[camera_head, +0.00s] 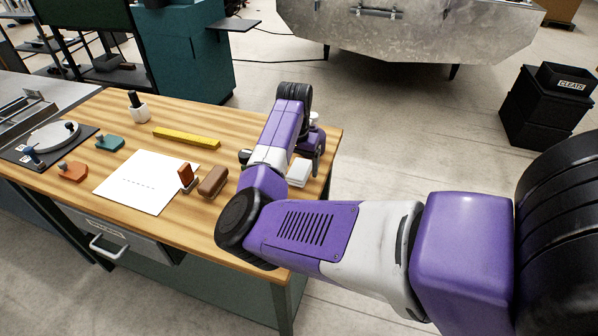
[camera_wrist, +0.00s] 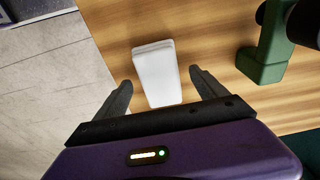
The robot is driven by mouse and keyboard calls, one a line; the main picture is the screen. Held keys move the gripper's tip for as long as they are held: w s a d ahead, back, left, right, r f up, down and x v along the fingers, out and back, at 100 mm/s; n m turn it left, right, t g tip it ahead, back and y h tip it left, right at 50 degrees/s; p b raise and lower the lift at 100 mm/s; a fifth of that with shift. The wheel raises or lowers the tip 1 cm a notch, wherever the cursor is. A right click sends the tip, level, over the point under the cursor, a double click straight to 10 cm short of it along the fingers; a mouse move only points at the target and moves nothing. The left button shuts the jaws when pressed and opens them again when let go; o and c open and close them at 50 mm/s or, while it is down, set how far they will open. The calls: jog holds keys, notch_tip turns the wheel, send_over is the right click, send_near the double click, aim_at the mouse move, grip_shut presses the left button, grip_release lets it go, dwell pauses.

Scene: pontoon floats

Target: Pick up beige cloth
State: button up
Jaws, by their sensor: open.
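A pale, off-white folded cloth (camera_head: 299,172) lies on the wooden table near its right edge. It also shows in the wrist view (camera_wrist: 156,72) as a flat, neat rectangle lying on the wood. My gripper (camera_head: 317,158) is over that edge of the table, close to the cloth and partly hidden by my arm in the head view. In the wrist view my gripper (camera_wrist: 161,80) has its two dark fingers spread wide, one on each side of the cloth's near end. Nothing is held. I cannot tell how high the fingertips are above the wood.
A green object (camera_wrist: 268,60) with a black part stands right of the cloth in the wrist view. A brown block (camera_head: 213,181), a red-brown stamp (camera_head: 186,176), white paper (camera_head: 147,181) and a yellow bar (camera_head: 186,137) lie left of my arm. The table edge is close to the cloth.

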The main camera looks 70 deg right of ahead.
aim_at(300, 168)
jog(key=c, duration=1.4)
jog(key=shift+r, duration=0.1)
jog(key=shift+r, duration=0.5)
notch_tip(300, 168, up, 2)
jog(key=shift+d+r+b, duration=0.1)
jog(key=shift+b, duration=0.3)
jog(key=s, duration=0.6)
jog(key=s+b, duration=0.1)
jog(key=s, duration=0.5)
jog(key=s+d+b, duration=0.1)
jog(key=s, duration=0.5)
jog(key=shift+d, duration=0.1)
jog(key=shift+r, duration=0.1)
